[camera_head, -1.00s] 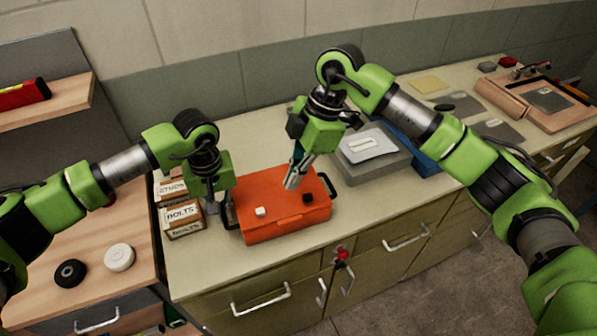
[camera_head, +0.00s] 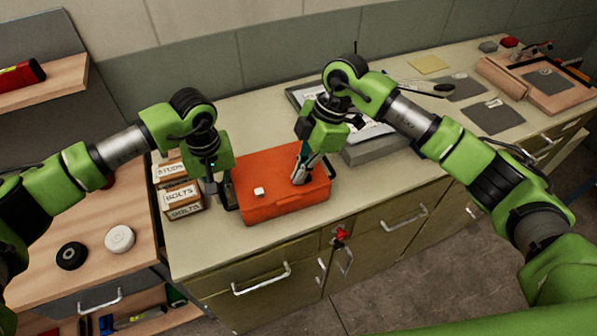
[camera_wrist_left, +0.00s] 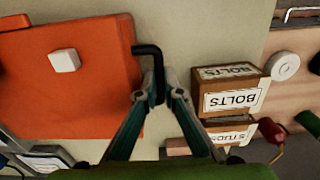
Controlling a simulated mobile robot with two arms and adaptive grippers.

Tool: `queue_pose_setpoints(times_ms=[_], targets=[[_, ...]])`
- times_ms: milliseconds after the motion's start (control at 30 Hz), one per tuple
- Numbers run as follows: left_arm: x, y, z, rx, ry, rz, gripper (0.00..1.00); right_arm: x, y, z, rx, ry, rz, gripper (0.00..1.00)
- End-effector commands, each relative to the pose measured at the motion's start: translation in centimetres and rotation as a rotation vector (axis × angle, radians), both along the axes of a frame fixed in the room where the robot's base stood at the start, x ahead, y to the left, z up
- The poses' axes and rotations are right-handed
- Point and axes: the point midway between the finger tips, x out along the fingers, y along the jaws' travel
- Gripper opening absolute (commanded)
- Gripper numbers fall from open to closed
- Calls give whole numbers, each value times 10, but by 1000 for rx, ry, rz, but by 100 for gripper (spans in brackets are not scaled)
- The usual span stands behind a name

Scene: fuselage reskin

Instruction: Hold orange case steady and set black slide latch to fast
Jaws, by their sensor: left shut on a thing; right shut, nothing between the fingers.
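The orange case (camera_head: 262,207) lies closed on the bench; its lid also shows in the left wrist view (camera_wrist_left: 90,105). A white slide latch (camera_head: 259,191) sits on its lid, seen also in the left wrist view (camera_wrist_left: 65,60). My left gripper (camera_wrist_left: 158,97) is shut on the black handle (camera_wrist_left: 149,52) at the case's side. In the head view my left gripper (camera_head: 227,198) stands at the case's left end. My right gripper (camera_head: 298,179) is shut and empty, its tips down at the right part of the lid. The black slide latch is hidden behind these tips in the head view.
Boxes labelled bolts (camera_head: 184,200) and studs (camera_head: 171,171) stand just left of the case. A grey block (camera_head: 375,150) lies to its right, close to my right arm. The bench front before the case is clear.

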Motion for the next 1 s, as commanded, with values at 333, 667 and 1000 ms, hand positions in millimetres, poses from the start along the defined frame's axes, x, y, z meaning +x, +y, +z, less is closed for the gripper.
queue_pose_setpoints(times_ms=[333,667,1000], targets=[[0,1,1,2,0,1,0,7,-23,0,-2,0,-3,0],[0,3,0,7,1,3,0,5,-16,0,-4,-1,-1,0],[0,1,0,3,0,2,0,1,6,35,3,-6,-2,0]])
